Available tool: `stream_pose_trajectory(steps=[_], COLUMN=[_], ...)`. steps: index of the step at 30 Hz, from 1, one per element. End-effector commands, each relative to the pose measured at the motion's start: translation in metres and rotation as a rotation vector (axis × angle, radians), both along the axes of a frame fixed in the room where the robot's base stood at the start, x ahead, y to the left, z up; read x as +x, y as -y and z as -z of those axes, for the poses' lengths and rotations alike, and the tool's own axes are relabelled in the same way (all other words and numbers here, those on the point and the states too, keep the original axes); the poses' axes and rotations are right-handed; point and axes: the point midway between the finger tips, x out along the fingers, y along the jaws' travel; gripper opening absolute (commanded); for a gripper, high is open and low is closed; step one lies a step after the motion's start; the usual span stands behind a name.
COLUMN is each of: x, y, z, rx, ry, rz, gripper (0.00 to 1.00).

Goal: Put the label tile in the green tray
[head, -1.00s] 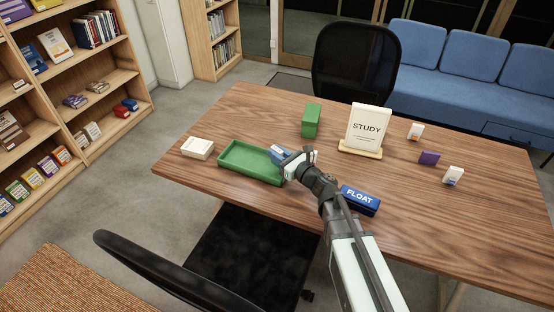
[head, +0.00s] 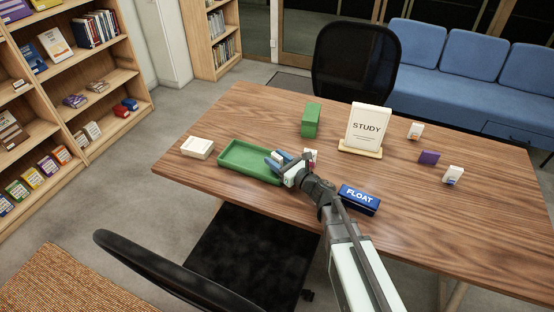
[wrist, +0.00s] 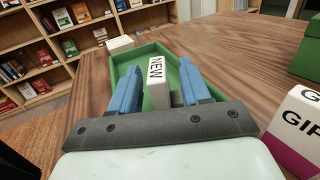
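A white label tile (wrist: 156,72) marked "NEW" stands between the two blue fingers in the wrist view. My gripper (wrist: 160,85) appears shut on it, with a grey pad against its right side. The green tray (head: 235,165) is on the near left part of the table. My gripper (head: 279,158) is at the tray's right end, with the fingers over or inside it. The tray (wrist: 122,62) also shows behind the fingers in the wrist view. Whether the tile touches the tray floor is hidden.
A white box (head: 198,147) lies left of the tray. A white and magenta block (wrist: 300,130) stands close to my gripper's right. A blue FLOAT block (head: 359,200), green block (head: 311,120) and STUDY sign (head: 366,128) stand on the table (head: 450,215). The right half has free room.

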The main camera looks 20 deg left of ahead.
Motion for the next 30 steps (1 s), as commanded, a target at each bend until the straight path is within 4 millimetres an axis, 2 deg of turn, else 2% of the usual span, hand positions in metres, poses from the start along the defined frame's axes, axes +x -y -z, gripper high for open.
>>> stream_pose_trajectory(steps=[11,24,30], x=[-0.001,-0.024,-0.029], y=[0.001,0.056,0.069], z=[-0.004,-0.004,-0.003], rx=[0.0,-0.001,-0.001], ry=[0.001,0.0,0.0], rz=[0.0,0.002,0.001], gripper=[0.47,0.47,0.47])
